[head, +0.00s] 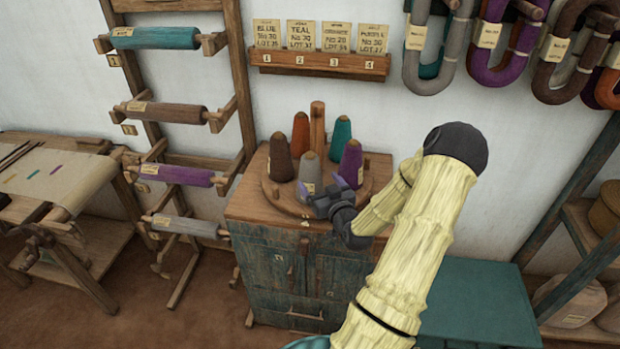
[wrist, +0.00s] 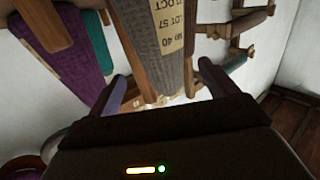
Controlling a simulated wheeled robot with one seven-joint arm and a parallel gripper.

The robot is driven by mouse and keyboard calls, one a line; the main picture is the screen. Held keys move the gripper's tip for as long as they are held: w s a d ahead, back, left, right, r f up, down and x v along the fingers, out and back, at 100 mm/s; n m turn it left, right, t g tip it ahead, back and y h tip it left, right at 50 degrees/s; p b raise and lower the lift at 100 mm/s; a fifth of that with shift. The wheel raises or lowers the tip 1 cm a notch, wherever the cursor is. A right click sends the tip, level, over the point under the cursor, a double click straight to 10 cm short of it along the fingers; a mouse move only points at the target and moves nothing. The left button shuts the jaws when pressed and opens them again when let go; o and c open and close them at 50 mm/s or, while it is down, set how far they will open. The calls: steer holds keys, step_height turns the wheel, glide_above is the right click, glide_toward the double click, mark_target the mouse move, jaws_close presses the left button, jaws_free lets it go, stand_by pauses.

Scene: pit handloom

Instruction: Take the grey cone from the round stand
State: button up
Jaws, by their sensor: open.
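The grey cone (head: 310,170) stands upright at the front of the round stand (head: 276,195). My gripper (head: 322,190) is open and close in front of its lower part. In the wrist view, the grey cone (wrist: 172,45) with its printed paper label shows between the two spread fingers (wrist: 163,75). I cannot tell whether either finger touches it. The gripper hides part of the cone's base in the head view. The purple cone (head: 351,165) stands just to the right, and it shows at the left of the wrist view (wrist: 65,62).
A brown cone (head: 280,160), a rust cone (head: 300,136) and a teal cone (head: 341,136) share the stand around a wooden post (head: 318,120). The stand sits on a worn blue-green cabinet (head: 270,265). A yarn rack (head: 240,75) stands left; a teal chest (head: 480,300) is right.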

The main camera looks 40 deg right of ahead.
mark_target(314, 177)
steer(key=shift+w+d, duration=0.2)
steer(key=shift+w, duration=0.5)
steer(key=p+x, duration=0.2)
steer(key=x, duration=0.2)
steer(key=shift+w+a, duration=0.15)
steer(key=shift+w+f+p, duration=0.2)
steer(key=shift+w+p, duration=0.15)
steer(key=shift+w, duration=0.15)
steer(key=c, duration=1.2)
steer(key=shift+r, duration=0.1)
